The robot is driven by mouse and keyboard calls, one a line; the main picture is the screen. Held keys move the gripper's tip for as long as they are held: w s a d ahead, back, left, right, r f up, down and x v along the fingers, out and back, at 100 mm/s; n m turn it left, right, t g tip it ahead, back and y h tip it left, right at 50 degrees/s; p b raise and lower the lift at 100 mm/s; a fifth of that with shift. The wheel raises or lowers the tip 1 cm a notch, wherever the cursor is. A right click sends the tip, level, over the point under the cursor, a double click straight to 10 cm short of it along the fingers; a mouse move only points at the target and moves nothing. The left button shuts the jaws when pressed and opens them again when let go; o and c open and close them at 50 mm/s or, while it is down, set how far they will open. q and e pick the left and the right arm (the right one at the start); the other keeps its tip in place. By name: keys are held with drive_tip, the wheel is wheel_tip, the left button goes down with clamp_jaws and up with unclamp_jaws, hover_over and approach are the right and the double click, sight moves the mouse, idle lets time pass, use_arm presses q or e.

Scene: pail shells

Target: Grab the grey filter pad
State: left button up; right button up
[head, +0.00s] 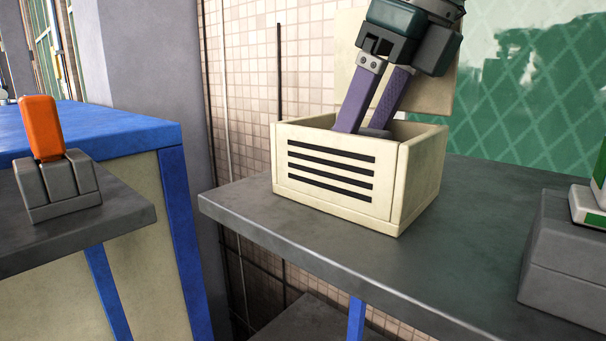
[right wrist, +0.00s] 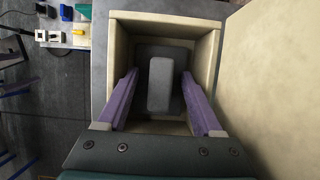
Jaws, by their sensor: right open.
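The grey filter pad (right wrist: 160,84) is inside a cream box (head: 332,180) with dark slots on its front. It appears to sit on or in a darker grey base (right wrist: 179,104). In the right wrist view my right gripper (right wrist: 165,86) is open, with one purple finger on each side of the pad and a gap on both sides. In the head view my right gripper (head: 374,122) reaches down into the box from above, and the front wall hides its fingertips and most of the pad. My left gripper is not in view.
The box stands on a dark grey table (head: 300,232), its raised lid (head: 428,88) behind the gripper. An orange block (head: 41,127) stands in a grey holder (head: 60,187) on a separate surface at left. A grey block (head: 566,262) is at the right edge. Table front is clear.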

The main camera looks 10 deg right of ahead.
drive_tip(key=shift+c, duration=0.4)
clamp_jaws()
